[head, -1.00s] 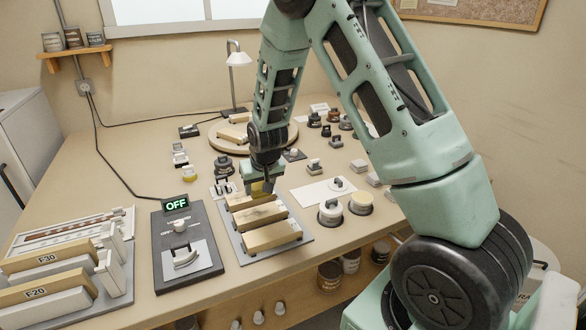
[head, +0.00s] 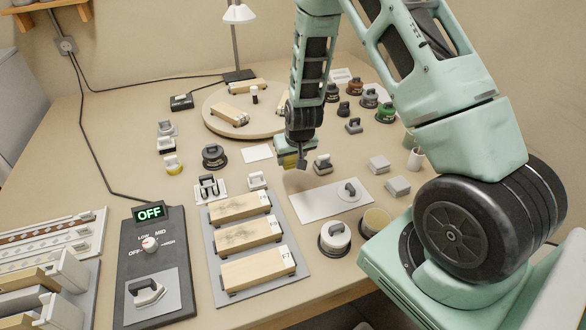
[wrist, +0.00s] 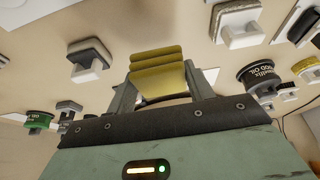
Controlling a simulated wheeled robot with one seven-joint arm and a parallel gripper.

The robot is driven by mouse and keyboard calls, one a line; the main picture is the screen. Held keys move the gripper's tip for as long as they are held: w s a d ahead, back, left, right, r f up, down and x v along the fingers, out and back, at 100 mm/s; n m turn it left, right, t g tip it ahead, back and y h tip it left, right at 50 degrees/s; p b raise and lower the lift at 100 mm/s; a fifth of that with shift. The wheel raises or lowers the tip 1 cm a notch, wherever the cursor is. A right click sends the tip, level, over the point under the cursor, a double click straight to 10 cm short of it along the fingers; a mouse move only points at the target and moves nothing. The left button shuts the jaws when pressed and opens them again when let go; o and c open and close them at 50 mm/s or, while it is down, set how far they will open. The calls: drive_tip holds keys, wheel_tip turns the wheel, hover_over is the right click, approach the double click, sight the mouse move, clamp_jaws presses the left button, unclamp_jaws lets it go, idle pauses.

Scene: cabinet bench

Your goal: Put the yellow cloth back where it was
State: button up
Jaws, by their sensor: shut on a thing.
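The yellow cloth (wrist: 160,75) is folded in layers and held between my two fingers in the wrist view. In the head view only a small yellow part of the cloth (head: 287,160) shows at my gripper (head: 296,158). My gripper is shut on it and hangs over the middle of the bench, beyond the grey tray (head: 215,270) of wooden blocks. A bare white card (head: 257,153) lies just left of my gripper. The gap between the cloth and the bench is hard to judge.
A grey-handled block (head: 322,165) stands close right of my gripper. A white sheet (head: 312,204) with a small handled piece lies in front. A round wooden board (head: 222,100) is behind. A switch panel (head: 135,240) reading OFF is at the left. Several dark jars stand back right.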

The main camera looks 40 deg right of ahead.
sight(292, 179)
drive_tip(key=shift+f, duration=2.9)
drive_tip(key=shift+f, duration=0.1)
drive_tip(key=shift+f, duration=0.15)
drive_tip(key=o, duration=0.9)
drive_tip(key=shift+o, duration=0.2)
